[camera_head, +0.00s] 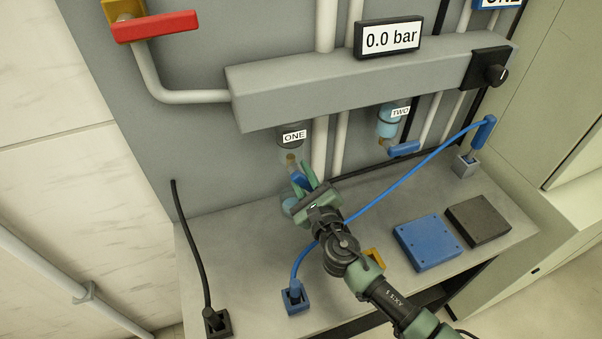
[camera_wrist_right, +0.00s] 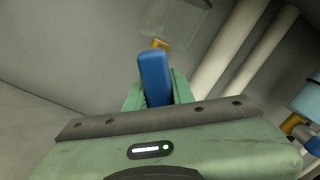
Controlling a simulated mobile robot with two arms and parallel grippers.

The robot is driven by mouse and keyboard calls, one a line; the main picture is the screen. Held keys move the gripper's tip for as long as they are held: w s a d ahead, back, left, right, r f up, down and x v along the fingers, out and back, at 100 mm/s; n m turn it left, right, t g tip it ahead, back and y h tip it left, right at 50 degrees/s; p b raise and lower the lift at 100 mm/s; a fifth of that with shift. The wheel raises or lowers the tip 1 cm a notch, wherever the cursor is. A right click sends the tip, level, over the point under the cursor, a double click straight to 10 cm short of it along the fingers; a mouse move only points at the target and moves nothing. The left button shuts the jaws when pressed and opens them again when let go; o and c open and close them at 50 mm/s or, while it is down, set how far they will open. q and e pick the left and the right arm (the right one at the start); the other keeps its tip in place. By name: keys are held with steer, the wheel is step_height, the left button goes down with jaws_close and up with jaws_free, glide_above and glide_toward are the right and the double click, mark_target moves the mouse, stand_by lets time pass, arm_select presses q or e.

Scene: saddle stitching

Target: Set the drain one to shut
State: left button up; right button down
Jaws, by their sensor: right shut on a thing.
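The drain labelled ONE (camera_head: 293,137) hangs under the grey manifold, left of the drain labelled TWO (camera_head: 399,113). Drain one's blue lever (camera_head: 299,182) sits below it on a brass fitting (camera_head: 291,160). My right gripper (camera_head: 307,184) is shut on this lever. In the right wrist view the blue lever (camera_wrist_right: 154,78) stands up between the green fingers, with the brass fitting (camera_wrist_right: 160,44) behind its far end. The fingers partly hide the lever in the head view. Drain two's blue lever (camera_head: 404,148) points out to the right. My left gripper is not in view.
A grey manifold (camera_head: 290,92) carries a 0.0 bar display (camera_head: 387,40) and a black knob (camera_head: 490,69). A red lever (camera_head: 155,26) is at upper left. A blue cable (camera_head: 409,175) crosses near my right arm. Blue (camera_head: 427,242) and black (camera_head: 479,220) boxes lie on the bench at right.

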mark_target(307, 186)
steer(key=shift+f, duration=0.1)
steer(key=c, duration=1.2)
jaws_free()
steer(key=shift+s, duration=0.1)
steer(key=v, duration=0.7)
steer(key=shift+s+d+b, duration=0.1)
steer(key=shift+s+b, duration=0.25)
